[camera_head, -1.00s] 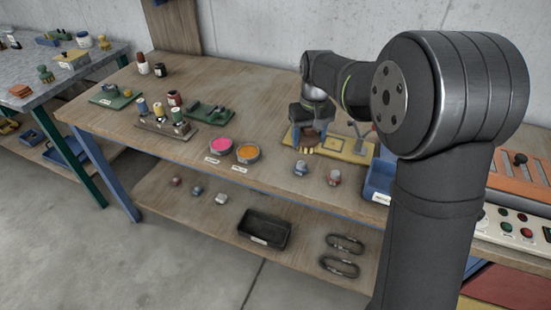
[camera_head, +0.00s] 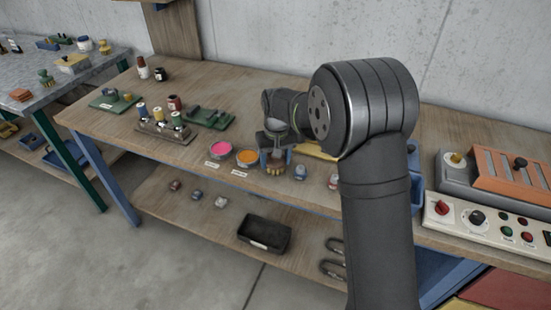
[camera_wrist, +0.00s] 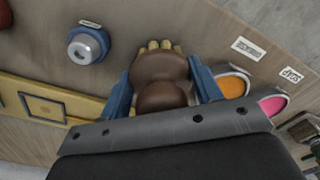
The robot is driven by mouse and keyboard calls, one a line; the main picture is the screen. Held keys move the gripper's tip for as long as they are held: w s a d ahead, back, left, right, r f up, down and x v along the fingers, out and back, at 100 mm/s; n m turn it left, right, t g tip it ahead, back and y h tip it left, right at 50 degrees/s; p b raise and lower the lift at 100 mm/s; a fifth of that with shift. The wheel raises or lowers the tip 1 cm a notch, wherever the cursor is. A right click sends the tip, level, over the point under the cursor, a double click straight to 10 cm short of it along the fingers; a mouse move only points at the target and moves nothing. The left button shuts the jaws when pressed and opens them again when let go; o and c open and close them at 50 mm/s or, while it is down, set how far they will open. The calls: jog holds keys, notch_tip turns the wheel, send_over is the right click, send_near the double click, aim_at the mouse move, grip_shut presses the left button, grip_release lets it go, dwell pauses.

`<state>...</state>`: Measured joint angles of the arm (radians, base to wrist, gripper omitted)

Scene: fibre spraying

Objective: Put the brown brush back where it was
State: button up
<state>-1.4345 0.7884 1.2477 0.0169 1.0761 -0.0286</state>
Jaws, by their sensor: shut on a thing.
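The brown brush (camera_wrist: 160,80) has a rounded brown body and pale yellow bristles. In the wrist view it sits between the two blue fingers of my gripper (camera_wrist: 160,92), which is shut on it. In the head view my gripper (camera_head: 275,156) is above the table next to the orange dish, with the brush's bristles (camera_head: 275,169) showing below the fingers. I cannot tell how far the bristles are above the table. The yellow board (camera_head: 315,151) is partly hidden behind my arm in the head view and lies at the left in the wrist view (camera_wrist: 45,108).
An orange dish (camera_head: 247,158) and a pink dish (camera_head: 220,149) with labels lie left of the gripper. A blue-grey knob (camera_head: 300,172) is close on the right. A green board (camera_head: 208,118) and a spool rack (camera_head: 165,130) stand further left. Bare tabletop lies between.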

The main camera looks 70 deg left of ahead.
jog(key=shift+f, duration=0.1)
jog(key=o, duration=0.9)
jog(key=shift+o, duration=0.2)
notch_tip(320, 180, up, 12)
jog(key=shift+w+d+r, duration=0.1)
jog(key=shift+d+r, duration=0.05)
jog(key=shift+f, duration=4.1)
